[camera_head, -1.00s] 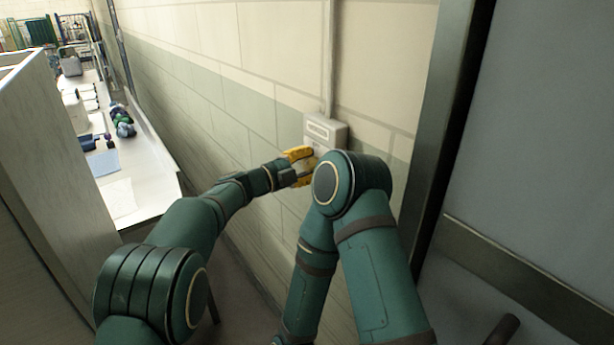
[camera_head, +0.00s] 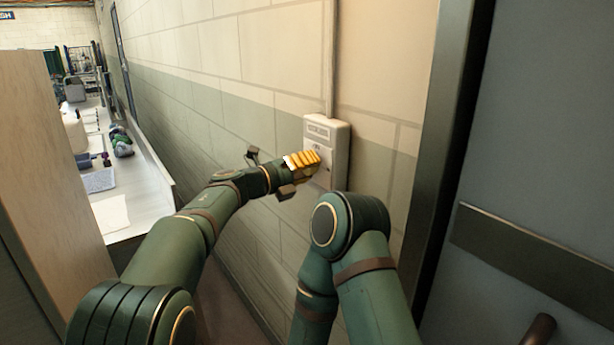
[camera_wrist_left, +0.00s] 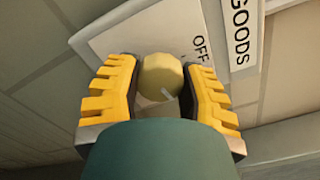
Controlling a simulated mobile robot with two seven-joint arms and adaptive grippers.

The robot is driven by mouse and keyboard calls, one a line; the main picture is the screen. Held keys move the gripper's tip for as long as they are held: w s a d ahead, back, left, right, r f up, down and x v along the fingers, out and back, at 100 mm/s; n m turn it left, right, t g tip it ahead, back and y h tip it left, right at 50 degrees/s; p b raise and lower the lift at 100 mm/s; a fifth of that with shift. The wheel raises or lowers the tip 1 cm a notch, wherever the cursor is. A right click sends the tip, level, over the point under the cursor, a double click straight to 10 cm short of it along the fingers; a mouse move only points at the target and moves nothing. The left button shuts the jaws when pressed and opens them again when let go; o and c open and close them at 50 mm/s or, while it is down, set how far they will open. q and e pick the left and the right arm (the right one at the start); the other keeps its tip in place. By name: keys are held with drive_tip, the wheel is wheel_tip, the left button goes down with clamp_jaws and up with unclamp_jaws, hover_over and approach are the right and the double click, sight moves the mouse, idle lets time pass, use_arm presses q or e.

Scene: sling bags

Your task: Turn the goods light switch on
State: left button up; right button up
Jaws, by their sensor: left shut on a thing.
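The goods light switch is a pale box (camera_head: 341,140) on the block wall, with a conduit running up from it. In the left wrist view its plate (camera_wrist_left: 125,36) carries a "GOODS" label (camera_wrist_left: 241,35) and the word "OFF". A round, pale yellow knob (camera_wrist_left: 160,76) with a mark on its face sits between the yellow fingers of my left gripper (camera_head: 318,161). The gripper is shut on the knob, with its fingers (camera_wrist_left: 160,90) on either side. "ON" cannot be read. My right arm's elbow shows in the head view, but its gripper does not.
A dark door frame (camera_head: 447,150) and grey door (camera_head: 545,130) stand right of the switch. A long white counter (camera_head: 150,205) with several items runs along the left, behind a tall panel (camera_head: 45,170).

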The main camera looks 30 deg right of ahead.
use_arm(q)
drive_tip(key=shift+s+d+f+m+b, duration=0.15)
drive_tip(key=shift+f+m+b, duration=0.15)
drive_tip(key=shift+m+b, duration=0.55)
drive_tip(key=shift+m, duration=0.45)
drive_tip(key=o, duration=0.8)
drive_tip(key=shift+f, duration=0.1)
drive_tip(key=o, duration=0.4)
drive_tip(key=shift+r, duration=0.2)
drive_tip(key=a, duration=1.2)
drive_tip(key=shift+s, duration=0.45)
